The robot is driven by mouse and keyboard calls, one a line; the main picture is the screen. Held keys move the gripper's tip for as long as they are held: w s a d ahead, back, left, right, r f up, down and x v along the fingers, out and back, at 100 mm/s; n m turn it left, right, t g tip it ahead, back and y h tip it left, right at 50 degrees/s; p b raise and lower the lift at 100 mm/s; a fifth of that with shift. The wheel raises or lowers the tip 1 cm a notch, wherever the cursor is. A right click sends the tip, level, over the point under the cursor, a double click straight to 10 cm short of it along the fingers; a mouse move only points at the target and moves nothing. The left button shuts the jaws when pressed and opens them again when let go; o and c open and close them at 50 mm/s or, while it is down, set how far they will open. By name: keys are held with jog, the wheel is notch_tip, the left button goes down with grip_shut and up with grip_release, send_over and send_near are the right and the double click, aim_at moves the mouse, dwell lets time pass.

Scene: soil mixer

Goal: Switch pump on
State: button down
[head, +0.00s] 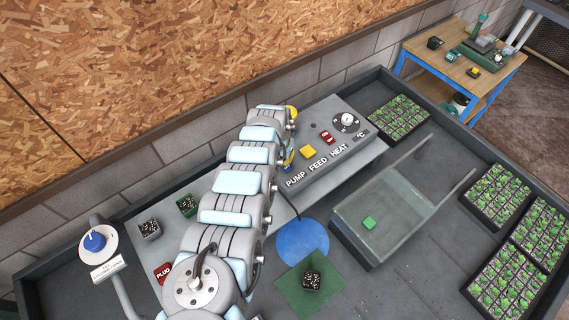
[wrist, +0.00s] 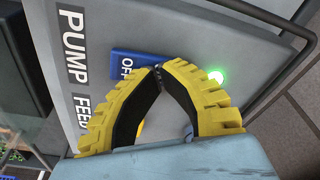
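The grey control panel (head: 350,145) carries the PUMP, FEED and HEAT labels. In the wrist view the PUMP label (wrist: 72,45) is beside a blue switch (wrist: 128,62) with OFF lettering. A green light (wrist: 216,76) glows on the panel past the switch. My gripper (wrist: 158,72) has its two yellow fingers closed together at the tips, over the blue switch, with nothing seen between the tips. The fingers hide part of the switch, and whether they touch it I cannot tell. In the head view my arm hides most of the gripper and the pump switch.
A yellow switch (head: 308,151), a red switch (head: 327,137) and a round dial (head: 347,121) are on the panel. A clear tray (head: 395,205), seedling trays (head: 505,195) and a blue disc (head: 302,243) lie on the grey bench. A wall stands behind the panel.

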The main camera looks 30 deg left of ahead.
jog(key=shift+r+p, duration=3.5)
jog(key=shift+p, duration=0.1)
